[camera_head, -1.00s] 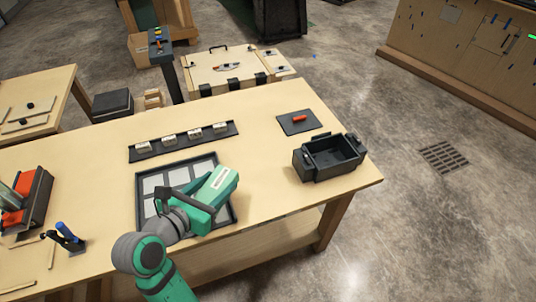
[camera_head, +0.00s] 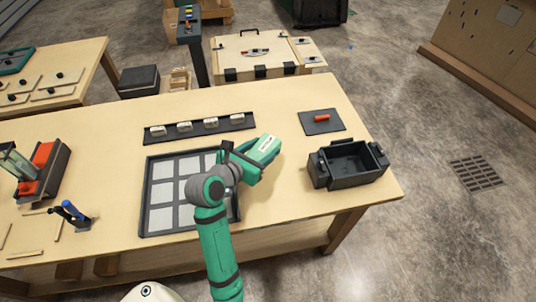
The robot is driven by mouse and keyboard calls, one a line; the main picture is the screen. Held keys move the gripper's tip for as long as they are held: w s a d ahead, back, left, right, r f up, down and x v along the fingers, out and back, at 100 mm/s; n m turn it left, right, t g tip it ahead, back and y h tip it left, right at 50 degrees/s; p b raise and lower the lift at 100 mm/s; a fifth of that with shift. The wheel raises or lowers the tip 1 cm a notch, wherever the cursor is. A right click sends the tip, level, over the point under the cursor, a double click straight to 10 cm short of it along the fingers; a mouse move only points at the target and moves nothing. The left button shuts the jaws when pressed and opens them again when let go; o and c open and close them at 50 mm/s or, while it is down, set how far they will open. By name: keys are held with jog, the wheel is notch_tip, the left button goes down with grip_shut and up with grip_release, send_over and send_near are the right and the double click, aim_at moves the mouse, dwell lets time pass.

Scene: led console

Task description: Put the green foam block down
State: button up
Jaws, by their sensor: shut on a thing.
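My gripper (camera_head: 260,152) is above the light wooden table (camera_head: 285,105), at the right edge of a dark-framed tray with pale square cells (camera_head: 160,195). The green, white-labelled end of my arm faces away from the camera and covers the fingers. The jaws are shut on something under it. I cannot make out the green foam block apart from the green arm end. Whether it touches the table is hidden.
A black open bin (camera_head: 348,168) stands at the right. A dark mat (camera_head: 312,128) with a red piece (camera_head: 321,118) lies behind it. A dark rail (camera_head: 165,136) with several white blocks lies behind the tray. Bare table lies between tray and bin.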

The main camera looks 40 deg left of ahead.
aim_at(268, 150)
jog(key=shift+w+a+f, duration=0.15)
jog(key=shift+w+f, duration=0.6)
jog(key=shift+f, duration=0.35)
jog(key=shift+w+f, duration=0.6)
jog(key=shift+f, duration=1.65)
jog(key=shift+w+f, duration=0.1)
jog(key=shift+f, duration=0.05)
jog(key=o, duration=1)
jog(key=shift+r, duration=0.25)
jog(key=v, duration=1.2)
